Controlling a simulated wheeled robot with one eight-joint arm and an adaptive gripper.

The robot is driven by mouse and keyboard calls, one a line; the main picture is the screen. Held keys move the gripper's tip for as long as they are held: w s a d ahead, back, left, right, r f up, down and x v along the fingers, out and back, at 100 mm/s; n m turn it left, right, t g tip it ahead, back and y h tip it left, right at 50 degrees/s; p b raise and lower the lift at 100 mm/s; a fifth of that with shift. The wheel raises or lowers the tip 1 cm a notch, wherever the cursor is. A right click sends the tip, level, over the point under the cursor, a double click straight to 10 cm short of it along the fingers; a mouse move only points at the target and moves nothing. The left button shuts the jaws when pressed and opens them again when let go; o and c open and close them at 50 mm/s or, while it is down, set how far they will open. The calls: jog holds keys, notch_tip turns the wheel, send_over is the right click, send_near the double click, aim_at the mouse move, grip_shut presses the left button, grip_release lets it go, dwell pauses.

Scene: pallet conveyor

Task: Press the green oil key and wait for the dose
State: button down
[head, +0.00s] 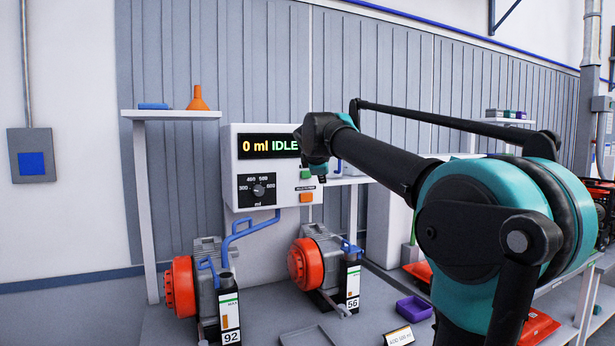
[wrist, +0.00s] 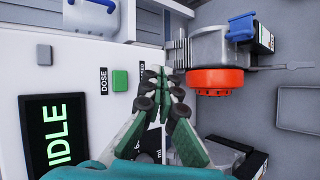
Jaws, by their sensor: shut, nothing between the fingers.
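The green key (head: 305,174) is on the right of the white dispenser's front (head: 228,180). In the wrist view the green key (wrist: 119,80) sits beside a DOSE label. The display (head: 268,145) reads 0 ml IDLE; part of it shows in the wrist view (wrist: 55,135). My gripper (wrist: 160,72) is shut and empty. In the wrist view its tips appear right of the green key with a gap; their distance from the panel is unclear. An orange key (head: 306,197) is below the green one. A dial (head: 258,190) marked in ml is on the dispenser.
A blue spout (head: 250,228) reaches out below the dispenser. Two engines with orange parts (head: 180,287) and dark oil bottles numbered 92 (head: 229,312) and 56 (head: 350,283) stand below. A purple bin (head: 413,308) is right. An orange funnel (head: 198,98) is on the left shelf.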

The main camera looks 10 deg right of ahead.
send_near(309, 177)
jog(key=shift+w+d+f, duration=0.4)
jog(key=shift+w+f, duration=0.2)
jog(key=shift+w, duration=0.05)
jog(key=shift+w+d+f, duration=0.4)
jog(key=shift+w+f, duration=0.2)
jog(key=shift+w, duration=0.05)
jog(key=shift+w+d+f, duration=0.35)
jog(key=shift+w+f, duration=0.3)
jog(key=shift+w+a, duration=0.15)
jog(key=shift+w, duration=0.25)
jog(key=shift+w+a, duration=0.15)
jog(key=shift+w, duration=0.3)
dwell(0.8)
jog(key=shift+s, duration=0.2)
jog(key=shift+s+d, duration=0.3)
jog(key=shift+s, duration=0.35)
jog(key=shift+s, duration=0.1)
jog(key=shift+s+d, duration=0.25)
jog(key=shift+s, duration=0.5)
jog(key=shift+s+d, duration=0.25)
jog(key=shift+s, duration=0.55)
jog(key=shift+s+d, duration=0.25)
jog(key=shift+s, duration=0.5)
